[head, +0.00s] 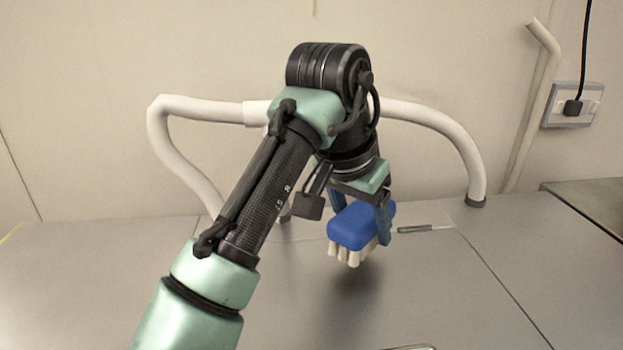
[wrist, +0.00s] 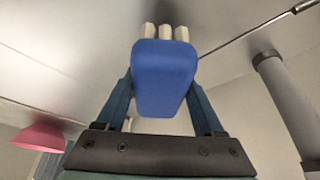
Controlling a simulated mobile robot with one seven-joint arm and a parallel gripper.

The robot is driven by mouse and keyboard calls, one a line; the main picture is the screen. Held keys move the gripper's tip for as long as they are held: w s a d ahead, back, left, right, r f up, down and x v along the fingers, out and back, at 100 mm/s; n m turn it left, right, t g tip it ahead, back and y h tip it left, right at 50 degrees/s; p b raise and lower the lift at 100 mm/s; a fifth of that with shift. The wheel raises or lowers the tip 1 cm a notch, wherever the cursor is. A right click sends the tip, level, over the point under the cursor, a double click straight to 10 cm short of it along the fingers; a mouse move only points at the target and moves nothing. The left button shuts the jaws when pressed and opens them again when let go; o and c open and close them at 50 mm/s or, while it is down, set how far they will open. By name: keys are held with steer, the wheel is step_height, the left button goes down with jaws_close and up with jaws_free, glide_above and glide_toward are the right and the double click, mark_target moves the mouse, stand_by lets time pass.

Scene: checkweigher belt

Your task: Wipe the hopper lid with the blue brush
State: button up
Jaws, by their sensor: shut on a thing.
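The blue brush (head: 361,222) has a blue block for a back and pale bristle tufts pointing down. My gripper (head: 362,226) is shut on the blue block, with one finger on each side. The brush hangs above the grey metal surface (head: 430,295), with a shadow below it and the bristles apart from the surface. In the wrist view the brush (wrist: 164,78) sits between both fingers, bristles at the far end. I cannot make out a distinct hopper lid in either view.
A thin tool with a grey handle (head: 414,229) lies behind the brush. A white bent pipe (head: 430,118) rises at the back near the wall. A pink object (wrist: 40,138) shows at the wrist view's left.

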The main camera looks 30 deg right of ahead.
mark_target(365, 207)
steer(key=shift+s+r+p, duration=0.15)
steer(key=shift+r+p, duration=0.2)
steer(key=shift+r, duration=0.4)
steer(key=shift+w+r+p, duration=0.25)
steer(key=shift+r+p, duration=0.55)
steer(key=shift+r, duration=0.1)
steer(key=shift+s+r+p, duration=0.1)
steer(key=shift+r+p, duration=0.2)
steer(key=shift+r, duration=0.4)
steer(key=shift+d+f, duration=0.1)
